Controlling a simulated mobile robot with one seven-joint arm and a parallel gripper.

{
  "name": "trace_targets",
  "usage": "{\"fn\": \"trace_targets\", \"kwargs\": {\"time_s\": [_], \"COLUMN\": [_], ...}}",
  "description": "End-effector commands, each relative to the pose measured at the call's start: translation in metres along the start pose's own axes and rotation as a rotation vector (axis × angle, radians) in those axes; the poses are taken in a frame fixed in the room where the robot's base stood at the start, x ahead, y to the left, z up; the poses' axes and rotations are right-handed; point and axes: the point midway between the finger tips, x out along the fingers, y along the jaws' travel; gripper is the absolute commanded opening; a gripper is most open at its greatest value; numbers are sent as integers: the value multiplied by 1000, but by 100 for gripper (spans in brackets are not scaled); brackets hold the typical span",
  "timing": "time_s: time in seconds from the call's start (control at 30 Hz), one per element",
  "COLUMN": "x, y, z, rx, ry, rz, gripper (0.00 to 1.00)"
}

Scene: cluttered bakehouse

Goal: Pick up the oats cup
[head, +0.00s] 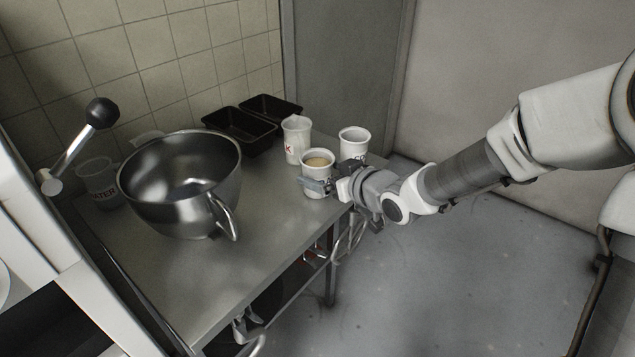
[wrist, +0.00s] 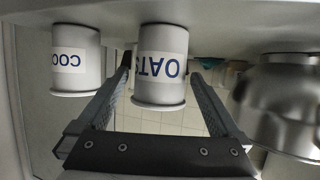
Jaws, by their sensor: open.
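The oats cup (head: 317,178) is a white cup with pale contents, upright near the worktop's right edge. In the wrist view, which is upside down, the oats cup (wrist: 160,66) shows blue lettering and stands centred between my two fingers. My gripper (head: 327,178) is open at the cup, coming from the right. In the wrist view my gripper (wrist: 161,72) has one finger on each side of the cup, with a narrow gap showing at each side. The gripper hides part of the cup in the head view.
A white cup lettered "COO" (wrist: 75,62) stands close beside the oats cup, also in the head view (head: 354,143). A white jug (head: 296,140) stands behind. A large steel bowl (head: 180,185) and dark tins (head: 240,128) occupy the worktop (head: 215,285). Its front is clear.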

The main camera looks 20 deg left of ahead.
Motion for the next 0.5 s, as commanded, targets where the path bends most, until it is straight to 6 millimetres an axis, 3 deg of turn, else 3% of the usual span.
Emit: {"fn": "trace_targets", "kwargs": {"time_s": [0.17, 0.5], "x": [11, 56], "y": [0, -1], "z": [1, 1], "rx": [0, 0], "ry": [-1, -1], "rz": [0, 0], "gripper": [100, 100]}}
